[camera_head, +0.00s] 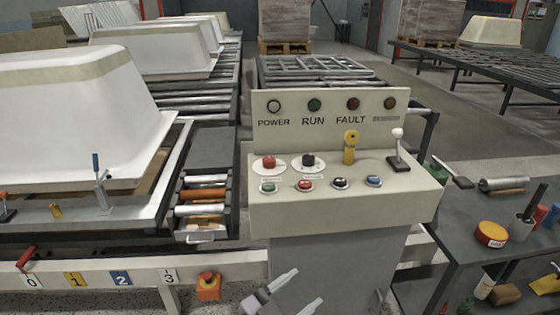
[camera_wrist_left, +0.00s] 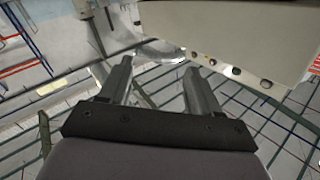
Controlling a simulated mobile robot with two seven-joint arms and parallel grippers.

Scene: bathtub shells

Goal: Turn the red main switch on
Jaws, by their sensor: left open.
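The beige control console (camera_head: 340,213) stands in the middle of the head view. A red knob on a round white plate (camera_head: 268,161) sits at the left of its top face; its label is too small to read. A red lever handle (camera_head: 25,257) also shows at the far left of the front rail, above the 0 label. I cannot tell which one is the main switch. My left gripper (camera_head: 310,287) is open and empty, low in front of the console, below the knob. It also shows open in the left wrist view (camera_wrist_left: 158,68). My right gripper is not in view.
Beside the red knob are a black knob (camera_head: 308,160), a yellow switch (camera_head: 350,146), a white-balled lever (camera_head: 398,147) and several push buttons. White tub shells (camera_head: 80,110) stand at the left. A dark tool bench (camera_head: 480,235) is at the right.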

